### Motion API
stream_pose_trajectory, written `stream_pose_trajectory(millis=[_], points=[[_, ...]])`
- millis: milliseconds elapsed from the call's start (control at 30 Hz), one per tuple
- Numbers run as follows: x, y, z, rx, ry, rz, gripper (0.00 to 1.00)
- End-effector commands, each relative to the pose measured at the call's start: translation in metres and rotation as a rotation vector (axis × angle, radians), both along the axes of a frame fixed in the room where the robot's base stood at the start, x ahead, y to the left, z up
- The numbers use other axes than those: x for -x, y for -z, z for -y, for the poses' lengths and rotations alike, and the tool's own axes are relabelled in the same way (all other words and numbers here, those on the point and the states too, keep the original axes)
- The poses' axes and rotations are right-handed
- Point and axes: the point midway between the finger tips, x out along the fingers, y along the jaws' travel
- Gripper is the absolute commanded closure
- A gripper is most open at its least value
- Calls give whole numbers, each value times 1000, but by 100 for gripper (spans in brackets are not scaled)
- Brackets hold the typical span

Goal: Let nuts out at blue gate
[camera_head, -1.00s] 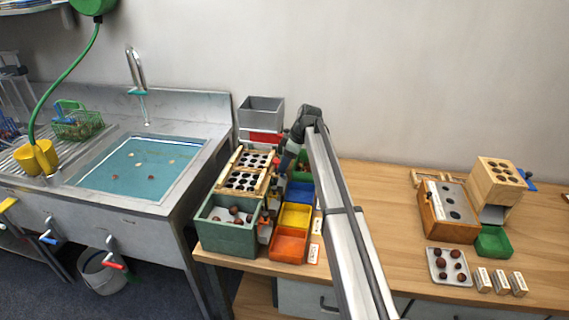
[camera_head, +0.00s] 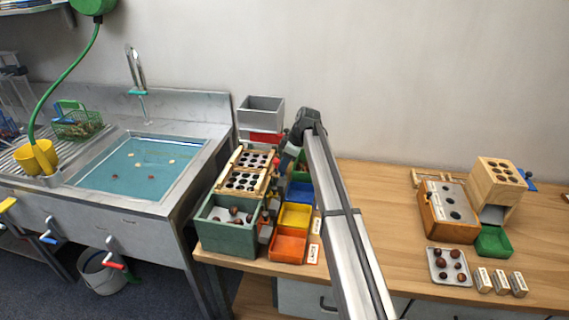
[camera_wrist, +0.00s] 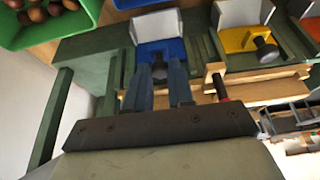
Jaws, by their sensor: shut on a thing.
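In the wrist view the blue gate (camera_wrist: 158,48) is a blue plate with a dark knob (camera_wrist: 160,70). My gripper (camera_wrist: 160,78) has its two grey-blue fingers on either side of this knob, shut on it. The fingers partly cover the gate's lower part. A pale chute stands just beyond the gate. In the head view my gripper (camera_head: 286,161) is at the right side of the green sorter (camera_head: 228,238), near the blue bin (camera_head: 300,193). The gate itself is hidden there by my arm. Dark nuts lie in the sorter's front tray; I cannot see nuts behind the gate.
A green bin (camera_wrist: 90,20) with nuts is at the upper left. Yellow (camera_head: 295,215) and orange (camera_head: 289,246) bins stand in front of the blue one. The table's middle is clear.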

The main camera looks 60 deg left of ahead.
Motion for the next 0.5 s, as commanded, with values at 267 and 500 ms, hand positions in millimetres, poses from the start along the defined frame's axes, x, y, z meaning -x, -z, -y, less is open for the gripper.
stream_pose_trajectory(millis=[267, 500], points=[[0, 0, 0, 0, 0, 0, 100], [0, -9, 0, -1, 0, 1, 100]])
